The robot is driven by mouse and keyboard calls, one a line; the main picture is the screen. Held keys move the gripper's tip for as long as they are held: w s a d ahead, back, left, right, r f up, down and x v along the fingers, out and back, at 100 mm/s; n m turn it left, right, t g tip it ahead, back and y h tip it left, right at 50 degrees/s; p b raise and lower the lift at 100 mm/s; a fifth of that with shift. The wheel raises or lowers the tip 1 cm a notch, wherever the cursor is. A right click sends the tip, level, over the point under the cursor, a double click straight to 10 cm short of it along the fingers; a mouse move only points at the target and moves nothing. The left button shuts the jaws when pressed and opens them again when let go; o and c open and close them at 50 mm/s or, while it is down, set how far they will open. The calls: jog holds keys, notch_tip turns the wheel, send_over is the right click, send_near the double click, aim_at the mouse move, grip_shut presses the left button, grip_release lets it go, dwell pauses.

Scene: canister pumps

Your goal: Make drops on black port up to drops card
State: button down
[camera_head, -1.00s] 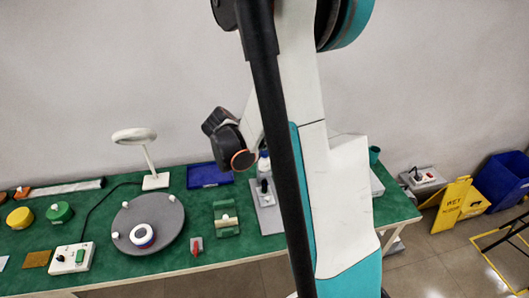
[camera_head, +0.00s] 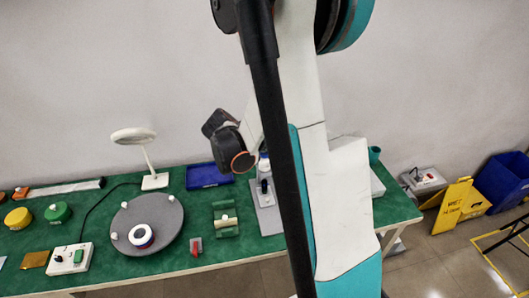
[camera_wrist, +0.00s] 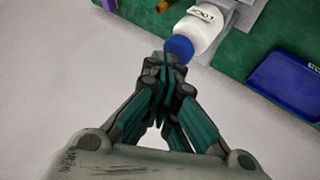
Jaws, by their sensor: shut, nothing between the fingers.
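In the wrist view, my gripper (camera_wrist: 170,62) is shut and empty. Its fingertips are at the blue cap (camera_wrist: 180,48) of a white bottle (camera_wrist: 204,27) with dark lettering that I cannot read for sure; I cannot tell whether they touch. In the head view, the white bottle (camera_head: 263,161) shows only partly beside my arm, which hides my fingertips. A grey plate (camera_head: 270,221) with an upright black part (camera_head: 264,187) stands just in front of the bottle. I cannot tell whether this is the black port. I cannot make out any drops or a drops card.
A dark blue tray (camera_head: 208,176) lies left of the bottle, and a green block holder (camera_head: 225,231) in front of it. A round grey plate (camera_head: 177,235), a white lamp (camera_head: 155,181) and a control box (camera_head: 70,261) are farther left. My arm covers the table's right part.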

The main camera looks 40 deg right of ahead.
jog(key=shift+f, duration=0.15)
dwell(0.4)
jog(key=shift+r+p, duration=0.6)
jog(key=shift+r, duration=0.5)
notch_tip(320, 180, up, 5)
jog(key=p, duration=0.3)
jog(key=shift+a, duration=0.1)
dwell(0.6)
